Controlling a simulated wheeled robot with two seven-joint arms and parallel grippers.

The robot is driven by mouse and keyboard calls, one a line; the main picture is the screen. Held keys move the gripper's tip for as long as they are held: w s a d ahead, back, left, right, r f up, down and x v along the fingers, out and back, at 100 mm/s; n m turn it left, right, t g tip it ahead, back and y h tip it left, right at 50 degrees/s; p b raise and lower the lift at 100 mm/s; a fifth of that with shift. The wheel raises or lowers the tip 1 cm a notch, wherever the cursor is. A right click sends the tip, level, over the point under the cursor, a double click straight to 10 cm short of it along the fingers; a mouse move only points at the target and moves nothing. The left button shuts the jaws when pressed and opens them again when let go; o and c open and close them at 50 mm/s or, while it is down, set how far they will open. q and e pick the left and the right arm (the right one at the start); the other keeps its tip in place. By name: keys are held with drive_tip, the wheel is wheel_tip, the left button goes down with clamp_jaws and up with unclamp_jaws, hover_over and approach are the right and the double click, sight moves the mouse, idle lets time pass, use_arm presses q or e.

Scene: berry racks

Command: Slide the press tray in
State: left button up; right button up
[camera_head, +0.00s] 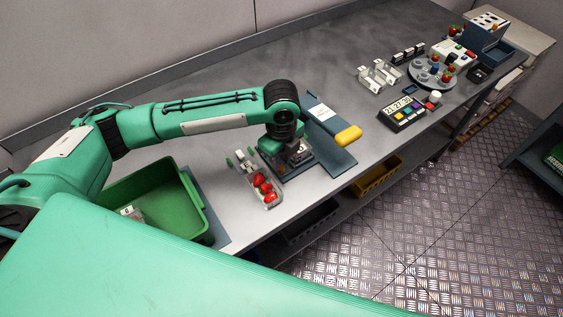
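A narrow pale rack (270,206) holding several red strawberries lies on the grey bench near its front edge. Behind it to the right stands a dark blue press (340,157) with a white label on top and a yellow handle (348,136). My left arm reaches over from the left, and my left gripper (296,158) is low at the press's left side, just behind the rack. The gripper's fingers are small and partly hidden, so their opening and any contact are unclear. I cannot make out the press tray separately. My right gripper is not in view.
A green bin (191,212) stands on the bench at left. Further right are a keypad box (403,114), white holders (379,75) and a round grey plate (433,76) with berries. The bench between press and keypad is mostly clear. A yellow bin (377,177) sits below.

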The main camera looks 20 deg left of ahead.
sight(296, 155)
use_arm(q)
wheel_tip(296, 155, down, 3)
drive_tip(key=shift+s+f, duration=0.1)
drive_tip(key=shift+f, duration=0.2)
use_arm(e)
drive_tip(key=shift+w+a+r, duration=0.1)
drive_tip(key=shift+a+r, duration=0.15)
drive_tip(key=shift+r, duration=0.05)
use_arm(q)
clamp_jaws()
drive_tip(key=shift+w+d+p, duration=0.2)
drive_tip(key=shift+w+d, duration=0.45)
drive_tip(key=shift+w, duration=0.2)
drive_tip(key=shift+w+d+p, duration=0.2)
drive_tip(key=shift+w+d, duration=0.45)
drive_tip(key=shift+w, duration=0.15)
drive_tip(key=shift+w+d, duration=0.2)
drive_tip(key=shift+w, duration=0.1)
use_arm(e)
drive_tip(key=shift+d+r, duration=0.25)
